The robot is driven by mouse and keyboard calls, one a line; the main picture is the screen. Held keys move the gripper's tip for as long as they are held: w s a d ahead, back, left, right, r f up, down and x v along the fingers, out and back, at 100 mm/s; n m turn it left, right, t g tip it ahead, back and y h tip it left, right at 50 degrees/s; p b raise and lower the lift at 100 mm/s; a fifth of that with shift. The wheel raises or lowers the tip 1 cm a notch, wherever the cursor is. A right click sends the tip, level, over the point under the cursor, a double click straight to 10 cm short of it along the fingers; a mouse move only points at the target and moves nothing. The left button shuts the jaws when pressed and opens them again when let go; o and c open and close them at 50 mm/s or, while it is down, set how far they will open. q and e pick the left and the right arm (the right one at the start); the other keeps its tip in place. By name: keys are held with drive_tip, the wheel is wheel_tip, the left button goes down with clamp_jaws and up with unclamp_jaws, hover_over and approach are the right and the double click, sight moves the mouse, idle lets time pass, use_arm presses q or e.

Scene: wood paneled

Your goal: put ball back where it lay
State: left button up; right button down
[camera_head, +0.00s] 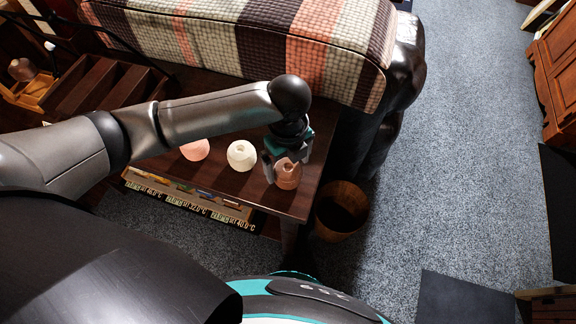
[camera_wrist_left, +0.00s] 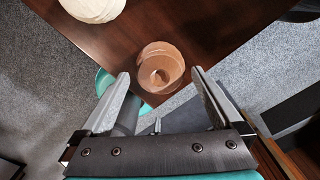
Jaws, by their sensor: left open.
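A round terracotta ball (camera_head: 288,176) with a hollow in its top is on the dark wooden table (camera_head: 232,190), near its front right corner. It also shows in the left wrist view (camera_wrist_left: 160,68), between and a little beyond my fingertips. My left gripper (camera_head: 283,157) is open and points down over it, with the fingers on either side in the wrist view. I cannot tell whether they touch it. A cream ball (camera_head: 242,155) and a pink ball (camera_head: 195,149) stand to its left on the table; the arm partly hides the pink one. My right gripper is not in view.
A sofa with a checked blanket (camera_head: 270,40) borders the table at the back. A round wooden bin (camera_head: 342,212) stands on the floor beside the table's right corner. A shelf with labels (camera_head: 190,195) lies under the tabletop. Carpet at right is mostly clear.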

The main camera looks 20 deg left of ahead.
sight(288, 168)
use_arm(q)
wheel_tip(288, 168, up, 9)
drive_tip(key=p, duration=0.2)
idle(0.5)
